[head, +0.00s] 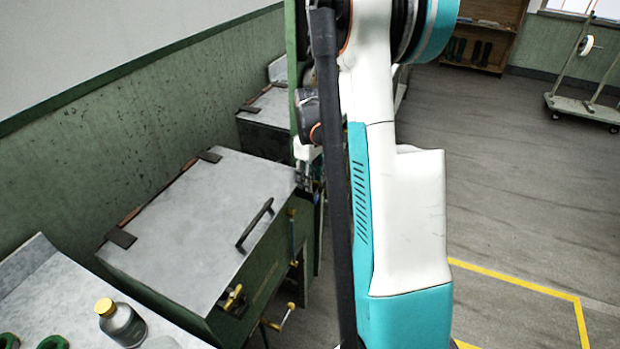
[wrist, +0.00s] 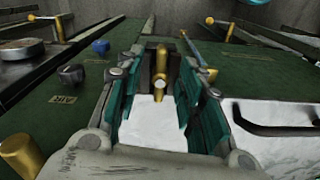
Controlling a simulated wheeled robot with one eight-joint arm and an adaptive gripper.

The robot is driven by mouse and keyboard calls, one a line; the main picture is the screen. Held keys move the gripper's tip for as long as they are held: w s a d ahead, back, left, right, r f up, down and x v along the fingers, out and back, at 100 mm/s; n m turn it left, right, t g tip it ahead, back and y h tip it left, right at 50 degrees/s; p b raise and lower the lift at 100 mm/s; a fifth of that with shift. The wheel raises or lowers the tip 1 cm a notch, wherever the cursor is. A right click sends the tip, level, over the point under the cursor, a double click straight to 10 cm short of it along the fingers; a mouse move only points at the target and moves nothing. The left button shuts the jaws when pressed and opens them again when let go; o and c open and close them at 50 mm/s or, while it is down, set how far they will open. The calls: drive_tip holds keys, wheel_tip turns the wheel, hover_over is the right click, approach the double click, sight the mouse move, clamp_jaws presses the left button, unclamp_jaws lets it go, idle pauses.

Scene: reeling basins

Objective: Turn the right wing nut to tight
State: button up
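The basin's grey lid (head: 190,225) lies flat and closed in the head view. A brass wing nut (head: 233,298) shows at the left of its front edge. Another brass fitting (head: 292,215) shows at the right, close below my gripper (head: 306,175); I take it for the right wing nut. In the wrist view my gripper (wrist: 160,72) is open, with teal pads on both sides of a brass part (wrist: 160,88) on a dark bracket. Gaps show between the pads and the brass part, so I see no grip. Its turned angle is hard to tell.
A black bar handle (head: 255,222) stands up from the lid; it also shows in the wrist view (wrist: 265,128). The green panel carries a blue knob (wrist: 100,47) and a dark knob (wrist: 71,75). A yellow-capped bottle (head: 121,323) stands front left.

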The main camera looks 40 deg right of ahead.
clamp_jaws()
drive_tip(key=m, duration=0.4)
drive_tip(key=m+b, duration=0.1)
drive_tip(key=m, duration=0.3)
drive_tip(key=shift+m, duration=0.3)
drive_tip(key=m, duration=0.9)
drive_tip(key=shift+m, duration=0.3)
idle(0.3)
